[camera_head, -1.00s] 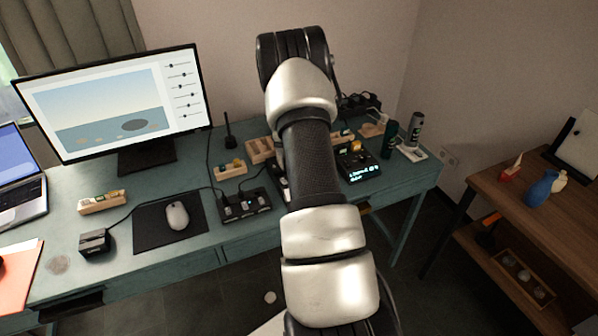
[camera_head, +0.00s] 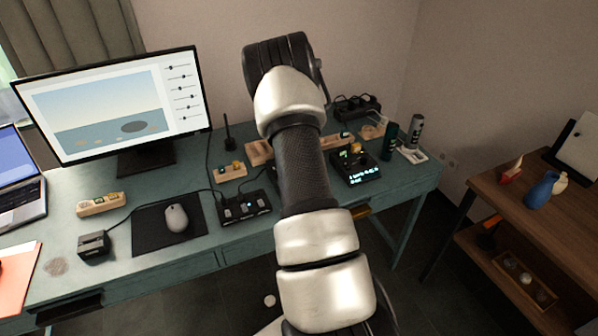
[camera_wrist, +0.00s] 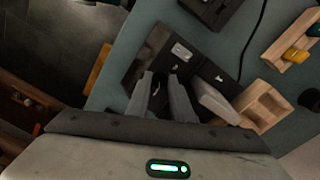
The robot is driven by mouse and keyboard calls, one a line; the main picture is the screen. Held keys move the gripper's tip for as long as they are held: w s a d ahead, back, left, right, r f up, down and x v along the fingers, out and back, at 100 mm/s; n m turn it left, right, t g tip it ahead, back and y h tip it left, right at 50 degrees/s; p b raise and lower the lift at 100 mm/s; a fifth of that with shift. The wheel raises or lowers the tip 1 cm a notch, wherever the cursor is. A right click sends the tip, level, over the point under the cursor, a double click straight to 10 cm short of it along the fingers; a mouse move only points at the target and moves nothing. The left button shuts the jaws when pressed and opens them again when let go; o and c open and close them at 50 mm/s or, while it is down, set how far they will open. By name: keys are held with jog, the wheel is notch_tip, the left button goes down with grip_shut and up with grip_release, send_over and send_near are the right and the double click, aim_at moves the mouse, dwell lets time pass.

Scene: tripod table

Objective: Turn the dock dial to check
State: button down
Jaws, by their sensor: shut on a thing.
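In the wrist view the dock (camera_wrist: 150,48) is a dark box with a small pale label and white markings on its top face. My gripper (camera_wrist: 166,82) is over it, its two grey fingers close together around a small dark piece that I take for the dial. The fingers hide most of the dial, so its pointing cannot be read. In the head view my arm hides the gripper and the dock.
A black box with a lit display (camera_head: 357,172) stands right of my arm. A switch hub (camera_head: 243,207) lies to the left. In the wrist view a pale block (camera_wrist: 215,102) and a wooden holder (camera_wrist: 262,105) are close to the right finger.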

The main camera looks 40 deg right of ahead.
jog(key=c, duration=1.8)
grip_release()
jog(key=shift+c, duration=0.2)
jog(key=shift+r, duration=0.1)
notch_tip(320, 180, up, 17)
jog(key=p, duration=0.1)
jog(key=shift+w+r, duration=0.2)
jog(key=shift+w, duration=0.2)
jog(key=shift+a, duration=0.15)
jog(key=s+a+r+n+t+p, duration=0.2)
jog(key=s+a+r+n+p, duration=0.15)
jog(key=a+r, duration=0.6)
jog(key=s+a+r+n+t+p, duration=0.1)
jog(key=s+a+r+n+p, duration=0.3)
jog(key=a+r, duration=0.6)
jog(key=s+a+r+n+t+p, duration=0.1)
jog(key=s+a+n, duration=0.3)
jog(key=s, duration=0.5)
jog(key=s+a+r+n+t+p, duration=0.1)
jog(key=s+a+n, duration=0.3)
jog(key=s+a, duration=0.4)
jog(key=shift+s+a+r+t, duration=0.25)
jog(key=shift+s+r+t, duration=0.4)
jog(key=shift+r, duration=0.15)
